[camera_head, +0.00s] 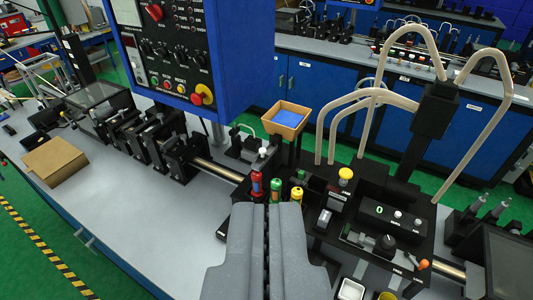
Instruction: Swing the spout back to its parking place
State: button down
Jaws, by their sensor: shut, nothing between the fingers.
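My gripper (266,212) shows at the bottom middle, its two grey fingers shut together with nothing between them. The fingertips are just in front of several small red, green and yellow-topped bottles (275,187); I cannot tell whether they touch. To the right stands a black machine station (415,236) with a green "0" display. Pale bent tubes (408,28) arch above it around a black block (435,110). I cannot tell which part is the spout, nor make out its parking place. My gripper hides part of the bench below the bottles.
A blue control cabinet (212,68) with a red-and-yellow stop knob hangs above the bench at upper left. A wooden tray (286,116) with a blue inside stands behind the bottles. A cardboard box (53,158) lies at left. The grey bench top (150,215) left of my gripper is clear.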

aim_at(265, 155)
jog(key=k, duration=1.2)
jog(key=u, duration=0.7)
jog(key=i, duration=1.8)
jog(key=z, duration=0.55)
